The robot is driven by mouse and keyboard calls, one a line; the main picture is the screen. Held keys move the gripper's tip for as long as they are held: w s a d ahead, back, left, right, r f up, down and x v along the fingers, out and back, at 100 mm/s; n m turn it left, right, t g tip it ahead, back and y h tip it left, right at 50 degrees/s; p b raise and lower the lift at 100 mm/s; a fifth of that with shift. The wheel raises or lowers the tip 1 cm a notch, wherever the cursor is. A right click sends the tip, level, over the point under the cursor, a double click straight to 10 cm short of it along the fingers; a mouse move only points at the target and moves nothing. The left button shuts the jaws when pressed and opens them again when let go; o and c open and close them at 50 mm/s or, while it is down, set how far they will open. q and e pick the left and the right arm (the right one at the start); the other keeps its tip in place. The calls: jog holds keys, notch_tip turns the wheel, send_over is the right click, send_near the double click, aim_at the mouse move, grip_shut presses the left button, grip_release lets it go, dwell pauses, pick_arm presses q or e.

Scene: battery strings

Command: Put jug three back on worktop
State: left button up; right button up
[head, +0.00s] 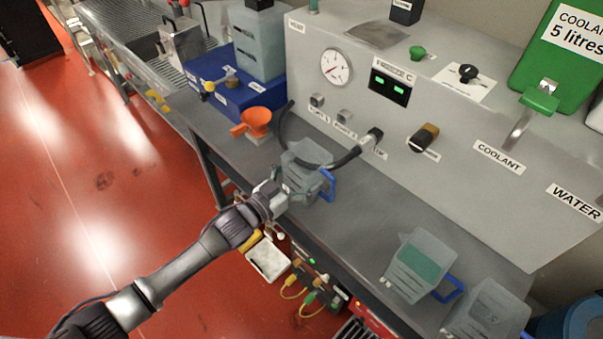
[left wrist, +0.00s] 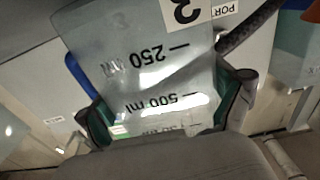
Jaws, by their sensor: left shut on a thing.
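Jug three (head: 305,160) is a clear jug with a blue handle on its right, near the grey worktop's (head: 365,215) front edge. It stands about upright; I cannot tell whether its base touches the worktop. In the left wrist view jug three (left wrist: 150,60) fills the middle, with a "3" label and 250 and 500 ml marks. My left gripper (head: 290,190) is shut on its sides, and its green-padded fingers (left wrist: 165,115) show either side of it. My right gripper is not in view.
A black hose (head: 345,157) from the grey panel curves close by jug three. An orange funnel (head: 256,121) stands to the left. A jug with green liquid (head: 422,262) and another jug (head: 485,315) stand at the right. Bare worktop lies between.

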pick_arm(q)
jog(key=shift+f, duration=0.2)
jog(key=o, duration=1.2)
jog(key=shift+r, duration=0.15)
